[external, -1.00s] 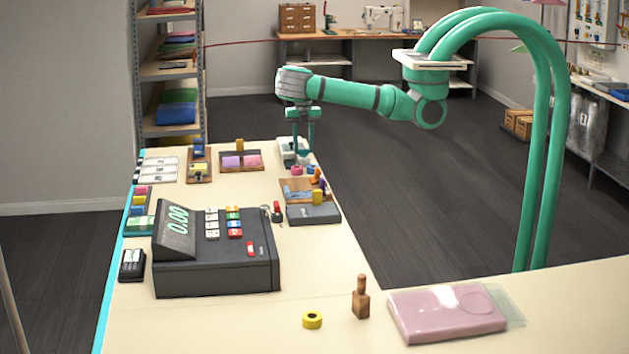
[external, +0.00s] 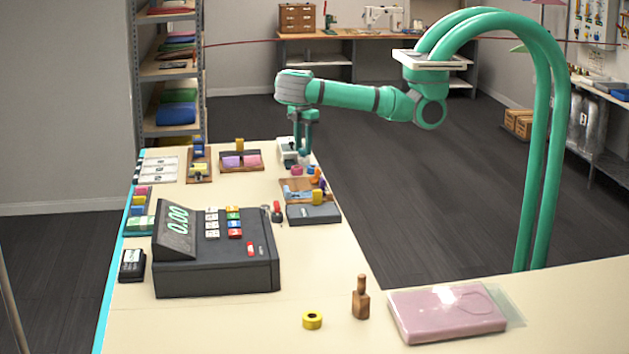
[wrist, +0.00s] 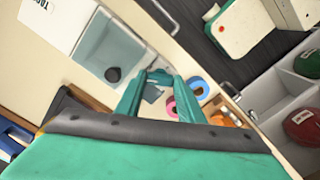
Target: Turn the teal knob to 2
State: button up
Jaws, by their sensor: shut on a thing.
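My gripper (external: 304,152) points down at the far right end of the counter, beside a small white device (external: 284,147). In the wrist view my gripper (wrist: 156,80) has its two teal fingers closed in on a small teal piece, the teal knob (wrist: 157,74). Fingers and knob are nearly the same colour, so its outline is hard to make out. The knob's scale and the number it points to cannot be read. In the external view my fingers hide the knob. The white device in the wrist view (wrist: 82,25) has a pale panel with a black round part on it.
Pink and blue tape rolls (wrist: 199,90) lie close to the right of my fingers. A wooden tray (external: 298,185) with coloured items and a grey box (external: 313,214) stand nearer. Open floor lies right of the counter edge.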

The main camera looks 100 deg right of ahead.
aim_at(303, 149)
jog(key=m, duration=0.6)
jog(key=shift+m, duration=0.3)
dwell(0.4)
jog(key=o, duration=0.8)
jog(key=shift+r, duration=0.1)
notch_tip(303, 149, up, 11)
jog(key=shift+f, duration=0.15)
dwell(0.3)
